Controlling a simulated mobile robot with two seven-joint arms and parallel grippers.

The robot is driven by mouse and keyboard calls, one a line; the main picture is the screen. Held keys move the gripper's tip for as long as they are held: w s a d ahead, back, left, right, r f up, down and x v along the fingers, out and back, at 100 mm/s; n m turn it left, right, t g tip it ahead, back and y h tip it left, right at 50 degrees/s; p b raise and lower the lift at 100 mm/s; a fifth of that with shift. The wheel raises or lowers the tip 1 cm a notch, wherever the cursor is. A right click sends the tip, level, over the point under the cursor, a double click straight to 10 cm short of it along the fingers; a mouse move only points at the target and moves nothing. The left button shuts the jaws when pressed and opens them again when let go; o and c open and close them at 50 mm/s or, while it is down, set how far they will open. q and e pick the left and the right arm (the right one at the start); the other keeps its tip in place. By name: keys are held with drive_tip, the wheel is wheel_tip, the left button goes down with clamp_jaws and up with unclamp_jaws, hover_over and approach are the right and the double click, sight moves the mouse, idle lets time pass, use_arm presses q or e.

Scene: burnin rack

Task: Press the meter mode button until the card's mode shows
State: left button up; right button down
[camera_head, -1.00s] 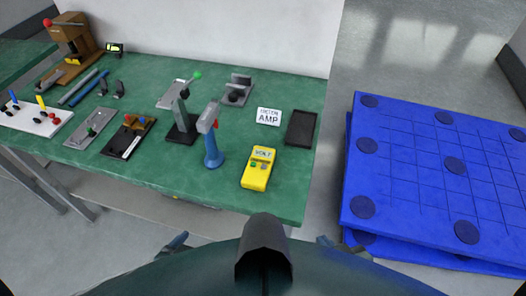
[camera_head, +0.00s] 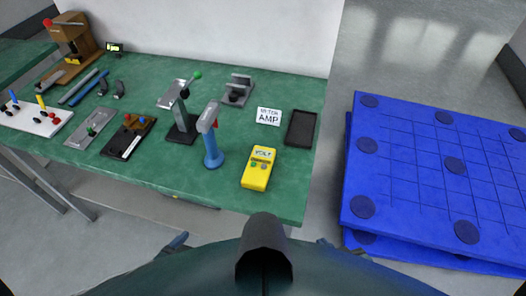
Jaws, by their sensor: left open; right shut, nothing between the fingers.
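The yellow meter (camera_head: 258,168) lies on the green table near its front right edge. Its display reads VOLT, and a green button and a greyish button sit below the display. The white card (camera_head: 268,117) stands behind the meter and reads AMP under a smaller line, which looks like METER. The meter's shown mode and the card's word differ. Neither of my grippers can be made out in the head view; only dark parts of my own body show along the bottom edge. Nothing touches the meter.
A blue-handled tool (camera_head: 212,140) stands left of the meter, and a black tray (camera_head: 301,128) lies behind it to the right. A grey press-like stand (camera_head: 182,118) and several boards fill the table's left. Blue pallets (camera_head: 420,180) stand on the floor at right.

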drive_tip(key=shift+w+r, duration=0.15)
drive_tip(key=shift+w, duration=0.15)
drive_tip(key=shift+s, duration=0.15)
idle(0.6)
